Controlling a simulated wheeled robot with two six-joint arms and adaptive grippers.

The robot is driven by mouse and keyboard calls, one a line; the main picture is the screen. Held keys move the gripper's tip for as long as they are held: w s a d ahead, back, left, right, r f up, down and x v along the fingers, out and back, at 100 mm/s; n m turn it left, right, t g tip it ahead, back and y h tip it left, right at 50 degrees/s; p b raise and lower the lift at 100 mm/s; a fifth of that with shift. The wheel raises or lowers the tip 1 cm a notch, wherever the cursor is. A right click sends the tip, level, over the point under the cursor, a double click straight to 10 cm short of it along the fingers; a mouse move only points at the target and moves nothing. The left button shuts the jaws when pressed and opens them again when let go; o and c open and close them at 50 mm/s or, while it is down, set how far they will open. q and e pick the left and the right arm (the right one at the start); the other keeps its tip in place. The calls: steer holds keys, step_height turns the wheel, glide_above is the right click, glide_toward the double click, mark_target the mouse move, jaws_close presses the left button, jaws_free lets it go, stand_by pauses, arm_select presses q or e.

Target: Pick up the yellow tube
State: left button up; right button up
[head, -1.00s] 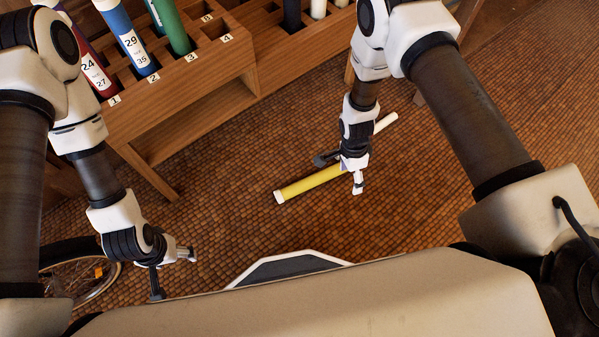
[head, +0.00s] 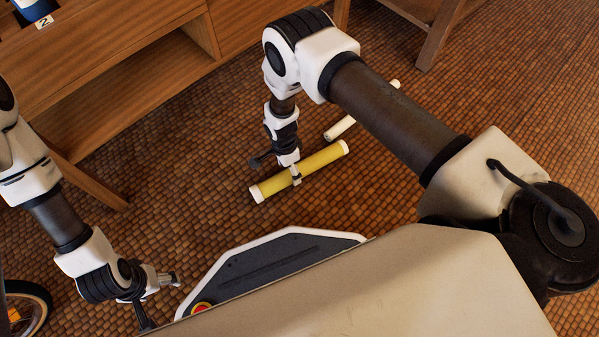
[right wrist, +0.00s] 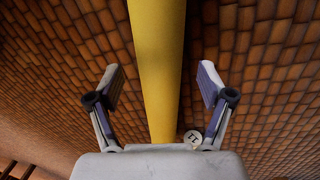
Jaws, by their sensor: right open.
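The yellow tube (head: 322,162) with white end caps lies on the tiled floor, slanting up to the right. My right gripper (head: 279,169) is at the tube, pointing down, with one finger seen in front of it. In the right wrist view, the yellow tube (right wrist: 158,60) runs between the two spread fingers of the right gripper (right wrist: 162,85), with a visible gap on each side. My left gripper (head: 160,299) is at the lower left, away from the tube, with its fingers apart and nothing between them.
A white tube (head: 343,127) lies just behind the yellow one, partly hidden by my right arm. A wooden rack (head: 130,75) stands at the upper left. A wheel (head: 40,304) is at the left edge.

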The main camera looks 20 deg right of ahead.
steer(key=f, duration=0.2)
steer(key=f+b, duration=0.1)
steer(key=shift+s+f, duration=0.2)
steer(key=shift+s, duration=0.05)
steer(key=shift+r, duration=0.15)
steer(key=c, duration=1.4)
